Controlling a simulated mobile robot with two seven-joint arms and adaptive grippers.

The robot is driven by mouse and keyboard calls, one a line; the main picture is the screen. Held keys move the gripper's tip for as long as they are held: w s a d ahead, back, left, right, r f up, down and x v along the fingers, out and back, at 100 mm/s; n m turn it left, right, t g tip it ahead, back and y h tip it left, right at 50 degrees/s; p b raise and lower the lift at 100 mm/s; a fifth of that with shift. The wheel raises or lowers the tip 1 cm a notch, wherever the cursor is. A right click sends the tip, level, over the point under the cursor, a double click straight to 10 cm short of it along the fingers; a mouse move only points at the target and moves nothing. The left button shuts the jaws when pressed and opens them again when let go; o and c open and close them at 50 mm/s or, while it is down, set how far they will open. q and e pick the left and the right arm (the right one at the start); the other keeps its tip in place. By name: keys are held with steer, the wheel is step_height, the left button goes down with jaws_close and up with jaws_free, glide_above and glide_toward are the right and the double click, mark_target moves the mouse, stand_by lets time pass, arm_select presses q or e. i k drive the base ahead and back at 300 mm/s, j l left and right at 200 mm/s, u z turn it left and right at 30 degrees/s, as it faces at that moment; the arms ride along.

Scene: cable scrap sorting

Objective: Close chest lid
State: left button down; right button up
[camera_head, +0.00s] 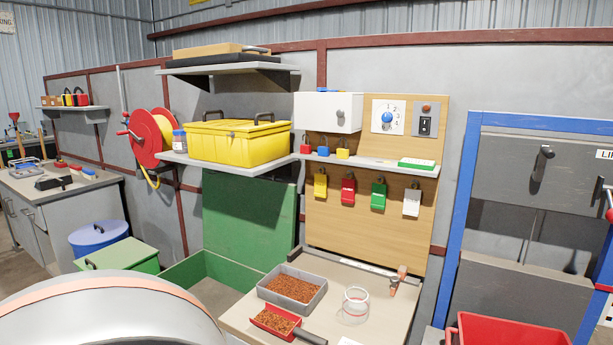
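A green chest (196,264) stands on the floor left of the workbench. Its green lid (249,222) is open and stands upright at the back, below the wall shelf. The inside of the chest is partly visible and looks empty where I can see it. A large pale rounded part of my own body covers the lower left and hides the chest's front. Neither of my grippers shows in this view.
A workbench (345,277) with a grey tray (292,288), a red scoop (276,321) and a glass jar (356,302) adjoins the chest's right side. A shelf (230,167) with a yellow box (238,141) overhangs the lid. A smaller green box (118,254) stands left.

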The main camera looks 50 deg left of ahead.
mark_target(250, 221)
steer(key=k+j+z, duration=0.2)
steer(key=j+z, duration=0.2)
steer(key=j, duration=0.2)
steer(key=k+j+z, duration=0.15)
steer(key=j, duration=0.15)
steer(key=k+j+z, duration=0.15)
steer(key=j, duration=0.3)
steer(key=k+j+z, duration=0.15)
steer(key=k+j, duration=0.4)
steer(key=j, duration=0.2)
steer(key=k+j, duration=0.3)
steer(key=j, duration=0.15)
steer(key=z, duration=0.05)
